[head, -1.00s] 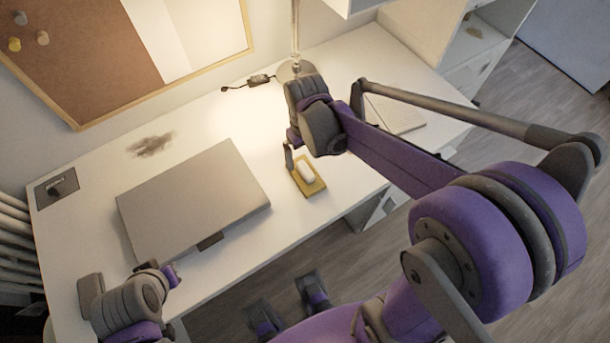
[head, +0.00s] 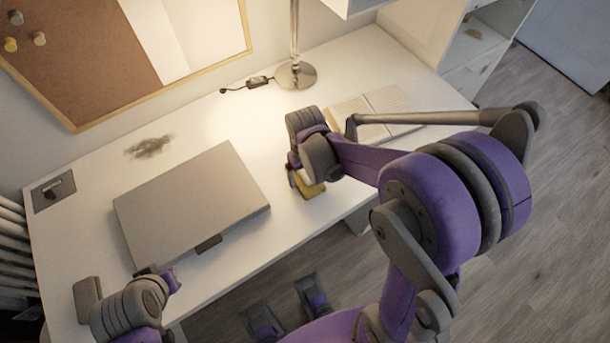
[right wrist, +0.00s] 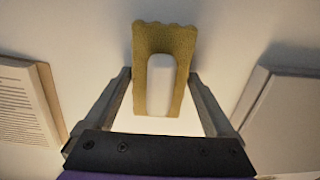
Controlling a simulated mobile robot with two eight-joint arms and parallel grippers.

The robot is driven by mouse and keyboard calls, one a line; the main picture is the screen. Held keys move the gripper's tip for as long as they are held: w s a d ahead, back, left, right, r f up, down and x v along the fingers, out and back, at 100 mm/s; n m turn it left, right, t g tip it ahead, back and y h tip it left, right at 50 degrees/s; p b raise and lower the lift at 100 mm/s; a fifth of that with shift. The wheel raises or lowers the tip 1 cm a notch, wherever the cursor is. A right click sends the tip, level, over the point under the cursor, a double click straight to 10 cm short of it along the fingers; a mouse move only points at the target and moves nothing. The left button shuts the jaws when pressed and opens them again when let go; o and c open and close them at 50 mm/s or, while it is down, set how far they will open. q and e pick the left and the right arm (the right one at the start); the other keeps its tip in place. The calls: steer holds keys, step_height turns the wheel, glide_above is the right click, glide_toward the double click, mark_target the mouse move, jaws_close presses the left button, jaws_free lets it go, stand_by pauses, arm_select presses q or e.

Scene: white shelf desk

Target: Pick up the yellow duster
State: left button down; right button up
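The yellow duster (head: 314,190) lies on the white desk, to the right of the grey laptop, partly hidden by my right gripper (head: 303,181). In the right wrist view the duster (right wrist: 164,38) has a wavy far edge and a pale, rounded middle piece (right wrist: 160,86). My right gripper (right wrist: 159,76) is open, with one finger on each side of the duster's near part.
The closed grey laptop (head: 190,200) fills the left middle of the white desk (head: 90,200). An open book (head: 375,105) lies at the right, and a lamp base (head: 296,75) stands at the back. A dark smudge (head: 150,147) marks the desk behind the laptop.

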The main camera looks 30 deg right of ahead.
steer(key=c, duration=0.9)
steer(key=shift+r, duration=0.15)
steer(key=shift+c, duration=0.2)
step_height(320, 180, up, 10)
steer(key=shift+f+p, duration=0.1)
steer(key=shift+p, duration=0.65)
steer(key=o, duration=0.7)
steer(key=shift+c, duration=0.2)
steer(key=c, duration=0.5)
steer(key=shift+f, duration=0.1)
